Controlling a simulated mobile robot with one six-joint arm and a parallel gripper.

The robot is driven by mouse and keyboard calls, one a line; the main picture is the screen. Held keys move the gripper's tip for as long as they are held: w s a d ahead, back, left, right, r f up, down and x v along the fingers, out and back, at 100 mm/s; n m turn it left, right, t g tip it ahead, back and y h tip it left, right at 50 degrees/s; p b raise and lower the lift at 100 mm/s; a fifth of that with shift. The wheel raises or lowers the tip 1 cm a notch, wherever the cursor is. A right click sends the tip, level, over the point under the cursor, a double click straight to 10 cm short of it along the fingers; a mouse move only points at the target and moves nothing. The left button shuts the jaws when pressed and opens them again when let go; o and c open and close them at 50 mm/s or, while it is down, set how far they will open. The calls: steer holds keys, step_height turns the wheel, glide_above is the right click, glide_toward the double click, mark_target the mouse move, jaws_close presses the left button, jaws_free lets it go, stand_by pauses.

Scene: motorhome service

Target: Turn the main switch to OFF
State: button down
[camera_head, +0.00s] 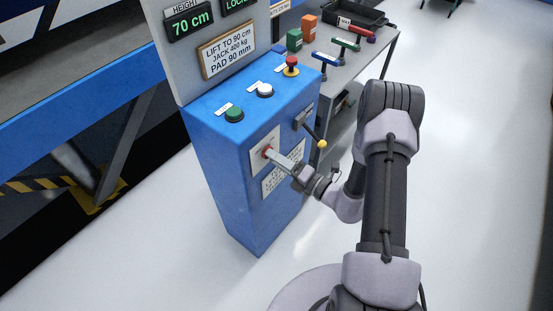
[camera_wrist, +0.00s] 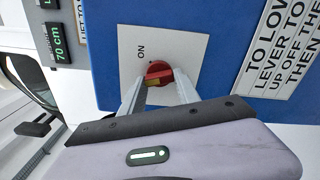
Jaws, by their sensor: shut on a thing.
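The main switch is a red round knob (camera_wrist: 158,70) on a white plate (camera_wrist: 190,45) on the front of the blue control cabinet. It also shows as a small red spot in the head view (camera_head: 266,152). The plate carries the word ON beside the knob; no OFF label can be made out. My gripper (camera_wrist: 158,82) is at the knob, its two fingers on either side of the grip bar and shut on it. A yellowish mark shows on the knob between the fingers. The fingers hide part of the knob and plate.
The blue cabinet (camera_head: 222,175) has green (camera_head: 234,114), white (camera_head: 265,90) and red (camera_head: 291,64) buttons on top. An instruction label (camera_head: 283,170) lies beside the switch. Floor to the right is clear.

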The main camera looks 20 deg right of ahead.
steer(key=n, duration=0.4)
steer(key=shift+f+n+b, duration=0.1)
steer(key=shift+n+b, duration=0.3)
steer(key=shift+n, duration=0.3)
steer(key=c, duration=0.9)
jaws_free()
steer(key=shift+d, duration=0.1)
steer(key=p+v, duration=0.3)
steer(key=v, duration=1.4)
steer(key=shift+s+p, duration=0.15)
steer(key=shift+p, duration=0.25)
